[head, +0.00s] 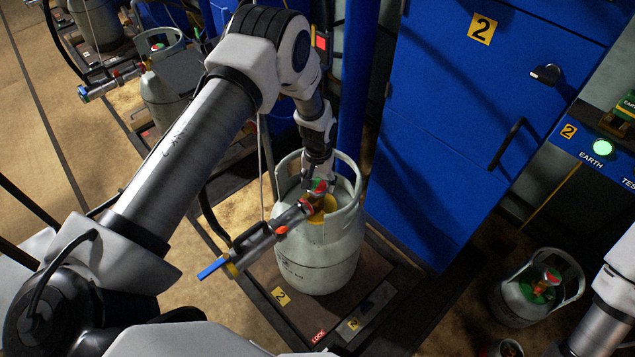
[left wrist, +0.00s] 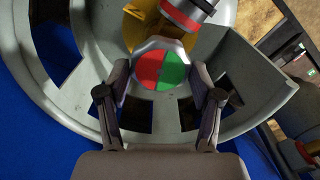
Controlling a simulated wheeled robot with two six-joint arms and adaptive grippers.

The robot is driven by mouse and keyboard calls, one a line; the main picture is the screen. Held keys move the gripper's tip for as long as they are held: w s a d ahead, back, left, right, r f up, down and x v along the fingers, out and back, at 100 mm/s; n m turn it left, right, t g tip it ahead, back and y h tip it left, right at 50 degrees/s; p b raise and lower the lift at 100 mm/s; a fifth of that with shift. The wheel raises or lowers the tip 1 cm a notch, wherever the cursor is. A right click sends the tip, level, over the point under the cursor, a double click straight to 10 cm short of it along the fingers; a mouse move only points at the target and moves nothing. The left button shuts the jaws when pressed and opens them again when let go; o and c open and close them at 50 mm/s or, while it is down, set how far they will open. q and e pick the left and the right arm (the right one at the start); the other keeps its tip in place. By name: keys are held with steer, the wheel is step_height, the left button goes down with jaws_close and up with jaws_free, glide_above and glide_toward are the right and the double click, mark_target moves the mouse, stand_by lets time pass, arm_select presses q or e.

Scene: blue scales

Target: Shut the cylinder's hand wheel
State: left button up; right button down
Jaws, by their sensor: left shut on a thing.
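The grey gas cylinder (head: 318,262) stands upright on a scale platform, with a collar around its top. Its hand wheel (head: 320,186), half red and half green on top, sits inside the collar above a yellow part. In the left wrist view the wheel (left wrist: 161,70) shows its red half left and its green half right. My left gripper (head: 318,172) reaches down into the collar from above and is shut on the wheel, one finger on each side. A filling coupling (head: 262,243) with a blue handle joins the valve. My right gripper is out of view.
The collar (left wrist: 88,108) rings the left gripper closely. A blue cabinet (head: 440,130) marked 2 stands just right of the cylinder. Another cylinder (head: 172,92) stands at the back left, and one (head: 520,305) with a green part at the lower right.

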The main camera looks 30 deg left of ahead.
arm_select(q)
steer(key=m, duration=0.5)
steer(key=shift+d+m+b, duration=0.1)
steer(key=shift+m+b, duration=0.2)
steer(key=shift+b, duration=0.1)
steer(key=m, duration=0.4)
steer(key=m+b, duration=0.1)
steer(key=m, duration=0.4)
steer(key=shift+s+d+m, duration=0.1)
steer(key=shift+m, duration=0.3)
steer(key=m, duration=0.5)
steer(key=shift+s, duration=0.1)
steer(key=shift+m, duration=0.3)
steer(key=o, duration=1.1)
steer(key=shift+o, duration=0.2)
steer(key=shift+r, duration=0.15)
